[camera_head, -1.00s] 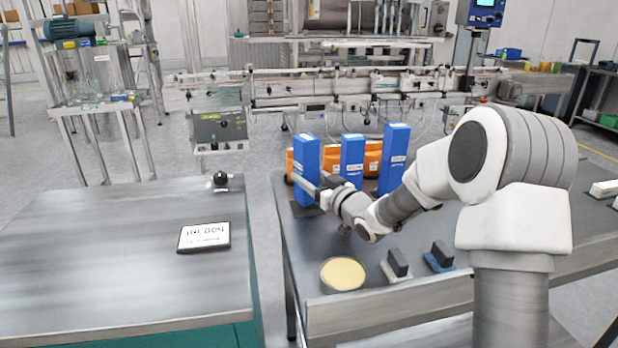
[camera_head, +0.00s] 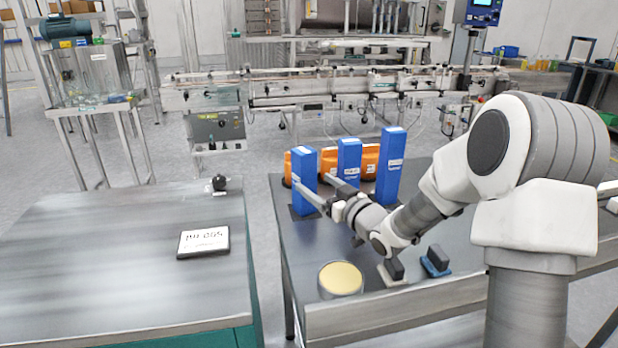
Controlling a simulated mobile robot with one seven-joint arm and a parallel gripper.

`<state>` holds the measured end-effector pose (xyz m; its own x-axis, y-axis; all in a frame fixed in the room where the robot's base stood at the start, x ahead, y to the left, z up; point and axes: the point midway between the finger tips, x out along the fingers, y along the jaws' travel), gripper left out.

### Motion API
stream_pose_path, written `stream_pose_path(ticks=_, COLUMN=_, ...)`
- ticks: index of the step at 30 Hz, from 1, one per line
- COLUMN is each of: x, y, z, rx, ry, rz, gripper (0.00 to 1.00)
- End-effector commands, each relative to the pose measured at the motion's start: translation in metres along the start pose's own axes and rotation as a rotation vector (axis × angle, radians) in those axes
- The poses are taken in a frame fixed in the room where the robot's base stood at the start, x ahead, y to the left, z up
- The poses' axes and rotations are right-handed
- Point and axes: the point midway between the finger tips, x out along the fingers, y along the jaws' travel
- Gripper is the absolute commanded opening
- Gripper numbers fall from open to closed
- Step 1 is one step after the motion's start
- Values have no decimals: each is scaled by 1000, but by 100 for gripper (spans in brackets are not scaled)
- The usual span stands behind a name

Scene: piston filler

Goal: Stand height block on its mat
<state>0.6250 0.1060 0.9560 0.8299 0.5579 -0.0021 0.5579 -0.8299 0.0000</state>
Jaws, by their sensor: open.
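Three upright blue blocks stand in a row on the right-hand table (camera_head: 300,262): a left one (camera_head: 303,164), a middle one (camera_head: 349,158) and a tall right one (camera_head: 390,160). Dark mat is visible at the foot of the left block (camera_head: 297,212). My arm hides the foot of the middle block.
Orange containers (camera_head: 369,165) stand behind the blocks. A round yellow-topped tin (camera_head: 341,278) and two dark-handled tools (camera_head: 391,269) (camera_head: 437,260) are near the front edge. A left table (camera_head: 110,270) holds a sign (camera_head: 203,242) and a small black knob (camera_head: 220,183). A gap separates the tables.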

Motion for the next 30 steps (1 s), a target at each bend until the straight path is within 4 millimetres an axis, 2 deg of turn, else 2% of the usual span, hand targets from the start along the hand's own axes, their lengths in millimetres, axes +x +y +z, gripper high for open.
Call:
stream_pose_path(ticks=3, x=-16, y=0, z=-1, rx=-1, ry=0, rz=0, gripper=90)
stream_pose_path(ticks=6, x=-23, y=0, z=-1, rx=-1, ry=0, rz=0, gripper=90)
stream_pose_path(ticks=13, x=-27, y=1, z=-4, rx=-14, ry=-17, rz=13, gripper=90)
stream_pose_path(ticks=19, x=-42, y=12, z=-19, rx=-85, ry=-157, rz=126, gripper=90)
stream_pose_path(ticks=26, x=-90, y=24, z=-41, rx=-134, ry=-373, rz=321, gripper=90)
stream_pose_path(ticks=30, x=-130, y=24, z=-53, rx=-122, ry=-493, rz=428, gripper=90)
